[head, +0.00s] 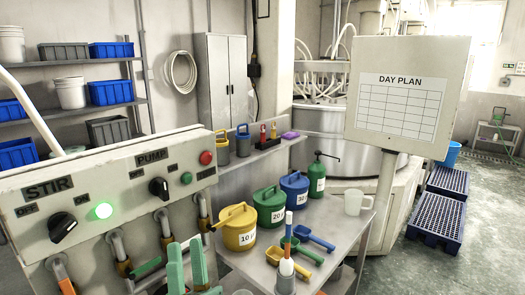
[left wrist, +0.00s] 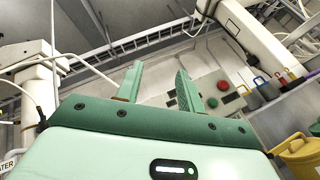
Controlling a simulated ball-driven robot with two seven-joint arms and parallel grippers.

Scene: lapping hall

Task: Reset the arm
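My left gripper (head: 186,252) shows at the bottom of the head view, its two green fingers pointing up in front of the lower part of the control panel (head: 130,215). The fingers stand apart with nothing between them. The left wrist view also shows the gripper (left wrist: 159,72) open and empty, with the panel's red button (left wrist: 223,85) and green button (left wrist: 212,102) beyond the fingers. My right gripper is not in either view.
The panel carries a STIR knob (head: 62,226), a lit green lamp (head: 103,210) and a PUMP knob (head: 159,188). A bench right of it holds yellow (head: 239,238), green (head: 270,214) and blue (head: 294,196) cans, scoops and a jug (head: 354,202). A DAY PLAN board (head: 455,100) stands beyond.

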